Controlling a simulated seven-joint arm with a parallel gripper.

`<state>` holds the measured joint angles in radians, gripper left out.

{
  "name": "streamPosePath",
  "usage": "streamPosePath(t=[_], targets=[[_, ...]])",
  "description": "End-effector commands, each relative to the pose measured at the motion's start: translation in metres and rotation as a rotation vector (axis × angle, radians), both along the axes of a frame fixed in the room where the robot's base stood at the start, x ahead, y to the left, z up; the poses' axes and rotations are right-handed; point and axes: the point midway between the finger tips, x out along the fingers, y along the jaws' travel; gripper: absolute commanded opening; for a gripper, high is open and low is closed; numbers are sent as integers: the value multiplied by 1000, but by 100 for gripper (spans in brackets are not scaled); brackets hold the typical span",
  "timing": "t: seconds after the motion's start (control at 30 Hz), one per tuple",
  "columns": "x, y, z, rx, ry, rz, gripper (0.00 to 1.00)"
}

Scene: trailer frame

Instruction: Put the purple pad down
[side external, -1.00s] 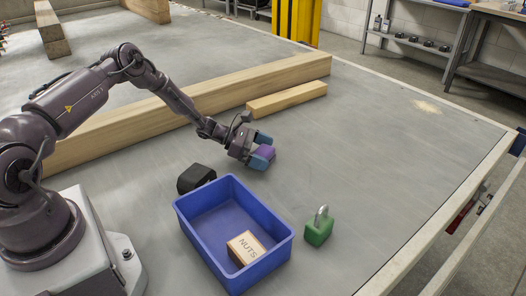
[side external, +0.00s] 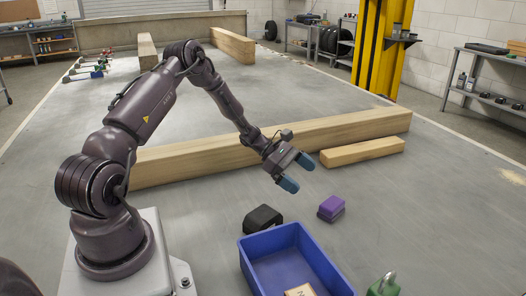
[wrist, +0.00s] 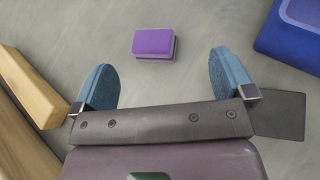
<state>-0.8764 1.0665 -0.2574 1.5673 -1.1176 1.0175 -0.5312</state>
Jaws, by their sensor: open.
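The purple pad (side external: 331,208) is a small block, purple on top with a darker base. It lies on the grey table, to the right of my gripper (side external: 298,173) in the side view. My gripper is open and empty, raised above the table and apart from the pad. In the wrist view the pad (wrist: 153,43) lies beyond the two blue fingertips (wrist: 163,75), roughly centred between them, with bare table around it.
A blue bin (side external: 290,262) holding a small box (side external: 299,291) stands in front of the pad. A black object (side external: 262,219) sits left of the pad, and a green padlock-like block (side external: 383,287) right of the bin. Wooden beams (side external: 362,153) lie behind.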

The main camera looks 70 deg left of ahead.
Motion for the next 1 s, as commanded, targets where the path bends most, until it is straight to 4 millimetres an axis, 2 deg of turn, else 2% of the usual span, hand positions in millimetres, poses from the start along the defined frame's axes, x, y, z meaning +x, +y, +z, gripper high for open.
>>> streamPosePath(t=[0.03,0.17,0.27,0.5,0.73,0.9,1.0], targets=[[0,-15,24,82,-25,-91,100],[-13,-56,77,318,-92,-349,100],[-32,-85,115,499,-154,-543,100],[-96,-138,191,913,-327,-958,100],[-171,-165,239,1291,-524,-1292,100],[-217,-169,254,1522,-660,-1467,100],[-234,-169,256,1614,-715,-1529,100]])
